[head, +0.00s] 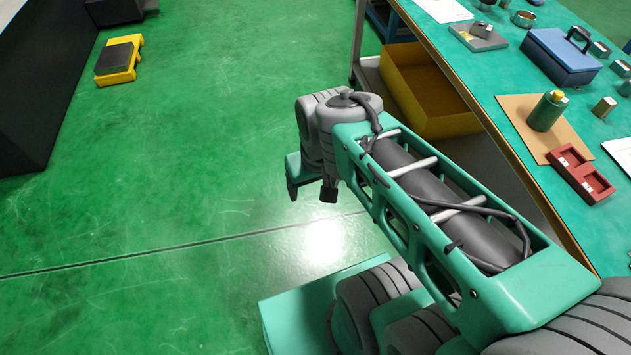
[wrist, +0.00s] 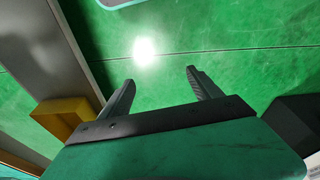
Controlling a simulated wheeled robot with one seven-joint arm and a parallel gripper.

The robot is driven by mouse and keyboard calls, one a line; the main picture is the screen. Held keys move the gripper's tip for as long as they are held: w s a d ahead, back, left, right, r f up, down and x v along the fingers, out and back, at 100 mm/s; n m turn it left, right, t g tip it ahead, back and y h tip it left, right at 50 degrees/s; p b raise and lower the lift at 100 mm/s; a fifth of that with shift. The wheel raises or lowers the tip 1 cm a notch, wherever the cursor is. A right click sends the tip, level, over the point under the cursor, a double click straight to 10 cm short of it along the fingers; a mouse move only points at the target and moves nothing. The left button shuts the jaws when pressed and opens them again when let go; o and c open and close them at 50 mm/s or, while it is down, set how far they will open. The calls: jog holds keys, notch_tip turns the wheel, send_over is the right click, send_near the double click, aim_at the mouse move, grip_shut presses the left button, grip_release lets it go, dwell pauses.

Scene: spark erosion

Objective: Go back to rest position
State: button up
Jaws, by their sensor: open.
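My gripper (head: 309,191) hangs over the open green floor, left of the workbench, at the end of my folded arm. In the wrist view my gripper (wrist: 160,84) shows two dark fingers spread apart with only floor between them. It is open and empty. In the head view part of the gripper is hidden behind my own wrist and arm links.
A teal-topped workbench (head: 477,62) runs along the right, with a yellow bin (head: 437,117) beneath. On it are a blue box (head: 560,57), a green cylinder (head: 547,111) and a red block (head: 581,176). A yellow-edged step (head: 119,60) stands far left. The floor between is clear.

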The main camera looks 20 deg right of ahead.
notch_tip(320, 180, up, 21)
jog(key=w+t+p, duration=0.1)
jog(key=p, duration=1.7)
jog(key=shift+p, duration=0.35)
jog(key=shift+w, duration=0.1)
